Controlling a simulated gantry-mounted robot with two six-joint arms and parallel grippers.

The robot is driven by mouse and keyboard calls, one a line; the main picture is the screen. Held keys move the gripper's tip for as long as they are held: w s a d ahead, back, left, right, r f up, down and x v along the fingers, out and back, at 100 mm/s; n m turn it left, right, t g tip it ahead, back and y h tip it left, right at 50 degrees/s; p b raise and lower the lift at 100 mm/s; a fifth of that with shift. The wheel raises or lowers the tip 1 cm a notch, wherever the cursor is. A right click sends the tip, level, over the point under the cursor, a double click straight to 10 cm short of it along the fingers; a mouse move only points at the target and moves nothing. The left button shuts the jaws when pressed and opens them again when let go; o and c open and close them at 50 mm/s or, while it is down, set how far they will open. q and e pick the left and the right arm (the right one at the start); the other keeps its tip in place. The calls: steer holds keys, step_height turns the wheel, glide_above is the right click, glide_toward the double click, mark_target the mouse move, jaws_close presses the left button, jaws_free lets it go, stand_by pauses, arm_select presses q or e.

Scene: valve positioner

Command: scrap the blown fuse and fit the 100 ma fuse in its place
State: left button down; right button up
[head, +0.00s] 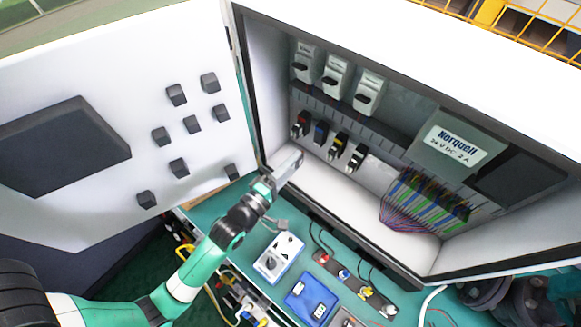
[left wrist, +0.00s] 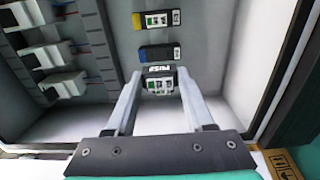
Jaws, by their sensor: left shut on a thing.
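My left gripper (head: 297,160) reaches into the open cabinet at the lower left of the fuse-holder row. In the left wrist view its fingers (left wrist: 160,97) are shut on the sides of a dark fuse holder (left wrist: 160,72) with white lettering and a green and white label. This looks like the red-marked holder (head: 301,124) at the row's left end. Beside it are the blue-marked holder (left wrist: 158,52) and the yellow-marked holder (left wrist: 157,20). A blue tray (head: 294,309) with small pale parts lies on the bench. The blown fuse and the 100 mA fuse cannot be told apart here.
A white box with a dial (head: 267,266) stands on the bench, with a dark strip of coloured parts (head: 345,279) to its right. White breaker-like modules (head: 336,76) sit above the holders. Bundled wires (head: 420,205) fill the cabinet's right side. The open door (head: 100,200) stands at left.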

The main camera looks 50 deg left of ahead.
mark_target(318, 137)
arm_select(q)
steer(key=shift+b+x, duration=1.05)
steer(key=shift+x, duration=2.35)
steer(key=shift+w+a, duration=0.1)
steer(key=shift+w, duration=0.4)
steer(key=shift+c, duration=1)
jaws_free()
steer(key=shift+o, duration=0.4)
steer(key=shift+o, duration=0.6)
steer(key=shift+w, duration=0.1)
